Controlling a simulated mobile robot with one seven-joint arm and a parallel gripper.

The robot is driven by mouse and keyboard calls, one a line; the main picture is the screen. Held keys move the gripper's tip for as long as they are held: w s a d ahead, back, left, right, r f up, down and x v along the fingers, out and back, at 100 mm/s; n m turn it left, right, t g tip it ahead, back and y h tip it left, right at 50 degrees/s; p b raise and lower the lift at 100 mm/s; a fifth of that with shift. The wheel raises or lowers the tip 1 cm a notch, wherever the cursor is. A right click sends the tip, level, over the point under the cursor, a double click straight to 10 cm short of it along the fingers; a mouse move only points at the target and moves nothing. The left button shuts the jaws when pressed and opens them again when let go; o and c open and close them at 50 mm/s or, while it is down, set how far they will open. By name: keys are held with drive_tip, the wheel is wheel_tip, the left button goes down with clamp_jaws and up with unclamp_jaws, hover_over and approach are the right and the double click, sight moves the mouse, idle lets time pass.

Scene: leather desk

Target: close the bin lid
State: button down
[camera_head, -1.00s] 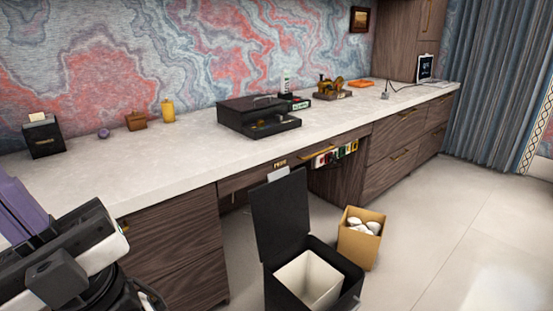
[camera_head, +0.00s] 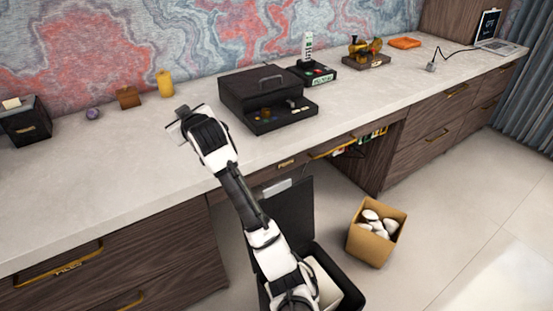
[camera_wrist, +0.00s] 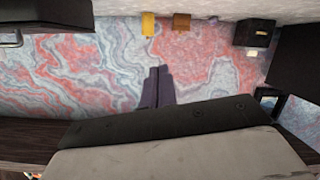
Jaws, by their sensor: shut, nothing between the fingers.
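The black bin stands on the floor in front of the desk, at the bottom of the head view. Its lid (camera_head: 291,213) is open and stands upright at the back, partly hidden by my arm. The bin body (camera_head: 348,283) shows a pale inner liner (camera_head: 326,287); its front is cut off by the frame. My gripper (camera_head: 178,118) is shut and empty above the desk top, up and left of the lid and apart from it. In the wrist view its purple-grey fingers (camera_wrist: 156,86) are together against the patterned wall. The bin is not visible there.
A cardboard box (camera_head: 375,236) with white items stands right of the bin. The desk top (camera_head: 130,180) holds a black box organizer (camera_head: 262,98), a yellow candle-like object (camera_head: 165,83) and a black holder (camera_head: 25,122). Open floor (camera_head: 450,240) lies to the right.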

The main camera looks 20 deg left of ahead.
drive_tip(key=w+d+f+m+g+h+p, duration=0.2)
drive_tip(key=w+d+f+g+h+p, duration=0.15)
drive_tip(key=w+d+f+h, duration=0.45)
drive_tip(key=d+f+m+g+h+p, duration=0.1)
drive_tip(key=d+f+g+h+p, duration=0.25)
drive_tip(key=d, duration=1.05)
wheel_tip(320, 180, down, 8)
drive_tip(key=s+d+g+y+p, duration=0.1)
drive_tip(key=p, duration=0.3)
drive_tip(key=shift+s+d, duration=0.35)
drive_tip(key=shift+d+y, duration=0.1)
drive_tip(key=shift+y, duration=0.15)
